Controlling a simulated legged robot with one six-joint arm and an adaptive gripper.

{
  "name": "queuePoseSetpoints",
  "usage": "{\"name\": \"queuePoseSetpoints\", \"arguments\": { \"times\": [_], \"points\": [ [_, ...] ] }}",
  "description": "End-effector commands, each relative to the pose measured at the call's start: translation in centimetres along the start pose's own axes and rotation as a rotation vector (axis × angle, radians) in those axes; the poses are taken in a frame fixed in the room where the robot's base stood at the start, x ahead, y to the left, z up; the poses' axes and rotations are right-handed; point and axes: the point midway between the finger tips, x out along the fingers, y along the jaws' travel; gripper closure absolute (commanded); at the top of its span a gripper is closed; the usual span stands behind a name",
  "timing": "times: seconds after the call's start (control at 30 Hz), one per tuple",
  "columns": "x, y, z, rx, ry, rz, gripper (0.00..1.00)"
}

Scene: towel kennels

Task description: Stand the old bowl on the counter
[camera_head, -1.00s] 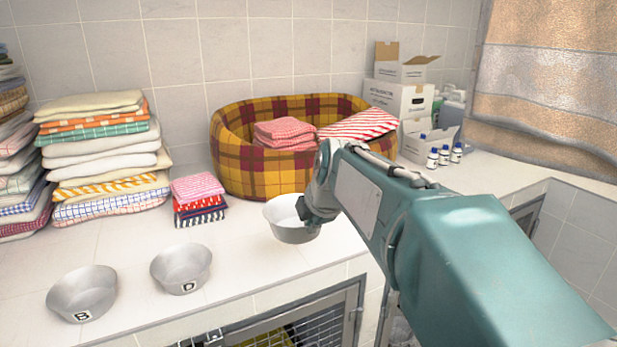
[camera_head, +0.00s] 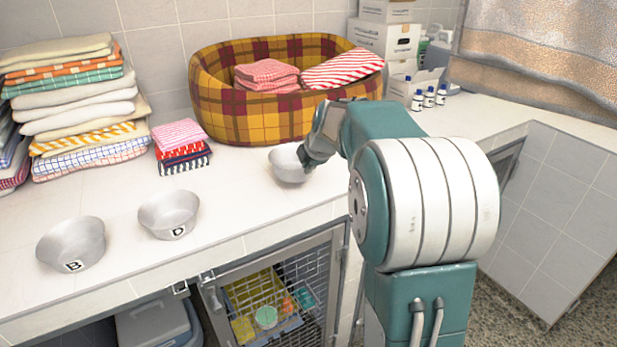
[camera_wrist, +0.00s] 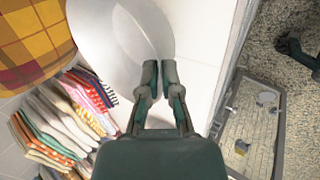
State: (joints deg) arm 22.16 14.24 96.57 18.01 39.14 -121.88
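A plain grey metal bowl (camera_head: 286,166) is at the counter's front part, in front of the plaid basket. It looks upright and seems to rest on the counter (camera_head: 238,205), though its underside contact is hard to see. My gripper (camera_head: 308,158) is at the bowl's right side. In the wrist view, the two fingers (camera_wrist: 160,75) are close together at the rim of the bowl (camera_wrist: 110,40), seemingly pinching its wall. No letter shows on this bowl. Two similar bowls stand to the left, marked B (camera_head: 72,243) and D (camera_head: 168,212).
A plaid basket (camera_head: 215,100) holding folded towels is behind the bowl. Small folded towels (camera_head: 180,146) and tall towel stacks (camera_head: 80,110) are left. Bottles (camera_head: 428,98) and boxes are back right. Below the counter's front edge is a wire kennel door (camera_head: 315,270).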

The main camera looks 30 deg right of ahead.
Motion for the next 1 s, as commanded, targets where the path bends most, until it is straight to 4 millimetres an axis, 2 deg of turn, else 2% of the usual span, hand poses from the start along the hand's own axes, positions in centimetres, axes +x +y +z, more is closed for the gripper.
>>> {"name": "queuePoseSetpoints", "arguments": {
  "times": [0.1,0.27,0.47,0.57,0.6,1.0],
  "points": [
    [1.3,-0.1,0.6,0.001,0.001,-0.002,1.00],
    [3.3,-1.5,0.4,0.000,0.001,-0.001,1.00],
    [3.5,-1.6,0.4,0.000,0.000,0.002,1.00],
    [3.5,-1.7,0.4,0.000,0.000,0.001,0.60],
    [3.5,-1.7,0.4,0.000,0.001,0.001,0.57],
    [3.1,-1.6,0.4,0.000,0.000,0.001,0.57]
  ]
}}
